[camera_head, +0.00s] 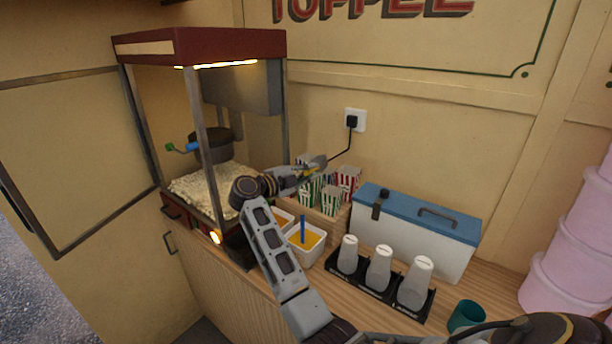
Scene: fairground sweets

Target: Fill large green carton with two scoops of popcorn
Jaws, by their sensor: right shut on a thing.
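My right gripper (315,168) reaches in from the lower right, above the wooden carton holder (327,229) on the counter. Its fingers are shut at the top of a green-and-white striped carton (309,190); the fingers hide much of the contact. Another green-striped carton (331,201) and a red-striped carton (348,179) stand beside it. A heap of popcorn (205,188) lies inside the popcorn machine (203,47), left of the gripper. I cannot make out a scoop. My left gripper is out of view.
White tubs, one with orange contents (306,240), stand below the holder, partly behind my right arm. A blue-lidded cool box (415,242) stands to the right. A black rack with pale shakers (379,267) and a teal cup (466,316) stand nearer me.

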